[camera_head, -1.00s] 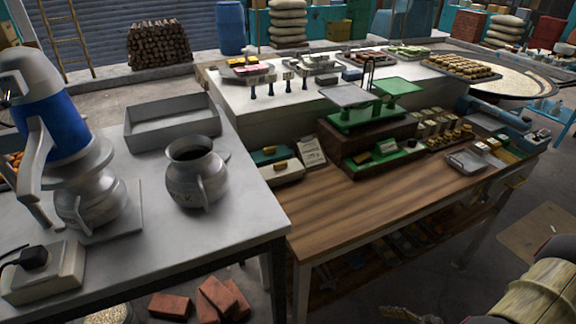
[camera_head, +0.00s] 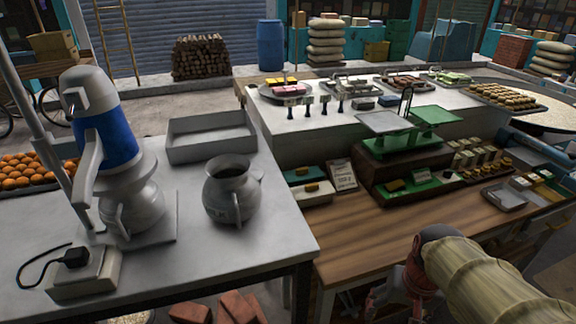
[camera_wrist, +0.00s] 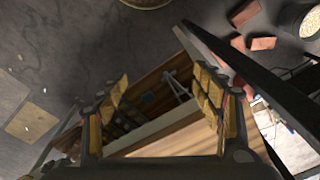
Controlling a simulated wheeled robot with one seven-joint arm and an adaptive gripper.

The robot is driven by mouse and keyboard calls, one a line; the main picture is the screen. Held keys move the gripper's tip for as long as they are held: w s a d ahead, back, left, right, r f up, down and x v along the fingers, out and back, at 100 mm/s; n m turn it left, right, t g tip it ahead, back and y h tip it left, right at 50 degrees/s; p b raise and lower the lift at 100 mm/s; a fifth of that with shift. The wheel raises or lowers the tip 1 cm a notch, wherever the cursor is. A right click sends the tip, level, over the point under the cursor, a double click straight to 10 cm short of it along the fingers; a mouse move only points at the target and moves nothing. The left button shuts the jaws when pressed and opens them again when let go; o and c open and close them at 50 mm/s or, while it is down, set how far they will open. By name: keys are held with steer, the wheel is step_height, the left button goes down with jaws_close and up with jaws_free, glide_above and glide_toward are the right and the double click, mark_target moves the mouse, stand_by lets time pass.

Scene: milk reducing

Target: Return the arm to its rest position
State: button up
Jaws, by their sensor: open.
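My arm (camera_head: 480,278) enters the head view at the lower right, with a beige sleeve and dark red joints. My gripper (camera_head: 385,298) hangs at the arm's end, in front of the wooden table's (camera_head: 400,228) front edge. In the wrist view my gripper (camera_wrist: 160,88) is open, its two yellow-padded fingers wide apart with nothing between them. Past the fingers the wrist view shows part of the wooden table and its lower shelf. The arm's far links are outside the picture.
A metal table (camera_head: 190,262) at left holds a grey jug (camera_head: 232,190), a blue-and-grey machine (camera_head: 108,140) and an empty tray (camera_head: 210,143). Bricks (camera_head: 238,308) lie on the floor below.

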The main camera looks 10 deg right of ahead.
steer(key=a+r+n+t, duration=0.4)
steer(key=a+r+n, duration=0.1)
steer(key=a+r, duration=0.7)
steer(key=shift+w+n+p, duration=0.4)
steer(key=shift+w, duration=0.05)
